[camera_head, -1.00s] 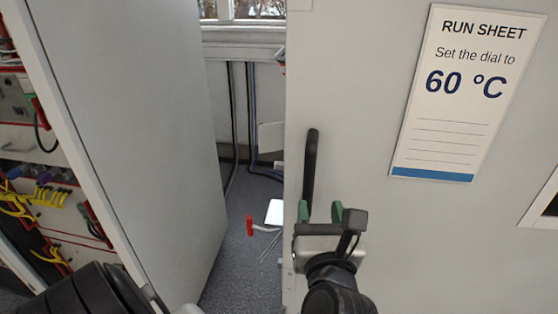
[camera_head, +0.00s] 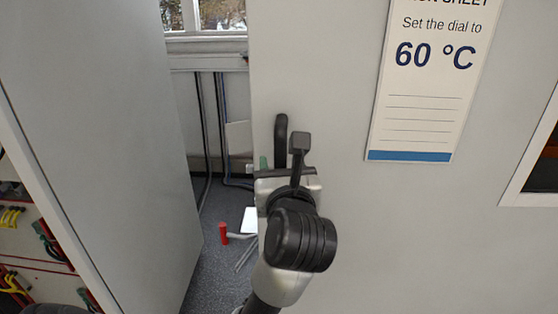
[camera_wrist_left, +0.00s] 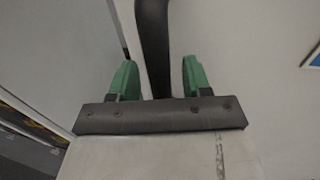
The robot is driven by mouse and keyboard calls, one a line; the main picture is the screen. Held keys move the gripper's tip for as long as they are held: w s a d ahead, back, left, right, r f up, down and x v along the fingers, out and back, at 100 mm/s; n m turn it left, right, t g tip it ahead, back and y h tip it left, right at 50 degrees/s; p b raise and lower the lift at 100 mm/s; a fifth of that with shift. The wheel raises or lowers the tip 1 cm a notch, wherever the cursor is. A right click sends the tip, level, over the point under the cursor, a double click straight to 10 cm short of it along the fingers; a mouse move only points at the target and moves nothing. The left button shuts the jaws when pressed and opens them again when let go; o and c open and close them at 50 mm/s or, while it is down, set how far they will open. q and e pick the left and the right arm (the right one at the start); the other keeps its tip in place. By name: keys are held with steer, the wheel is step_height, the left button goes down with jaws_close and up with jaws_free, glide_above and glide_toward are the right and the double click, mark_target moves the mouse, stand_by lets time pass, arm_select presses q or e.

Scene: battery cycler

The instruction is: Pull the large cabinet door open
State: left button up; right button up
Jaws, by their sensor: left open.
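The large cabinet door (camera_head: 340,90) is a pale grey panel with a run sheet on it. Its black vertical handle (camera_head: 281,135) is near the door's left edge. My left gripper (camera_head: 276,163) is at the handle's lower part, and its body and wrist hide the handle's lower end in the head view. In the left wrist view the handle (camera_wrist_left: 154,45) runs between the two green fingertips (camera_wrist_left: 157,75), with a gap on each side. The gripper is open around the handle and not closed on it. My right gripper is not in view.
Another grey panel (camera_head: 100,120) stands at the left, beside racks with yellow and red cables (camera_head: 12,220). A floor gap with a red-ended object (camera_head: 223,233) lies between the panels. A run sheet (camera_head: 420,100) reads 60 °C. A dark window (camera_head: 545,160) is at the right.

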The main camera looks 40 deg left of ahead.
arm_select(q)
steer(key=shift+x, duration=1)
steer(key=shift+w+a, duration=0.1)
steer(key=shift+w, duration=0.05)
jaws_close()
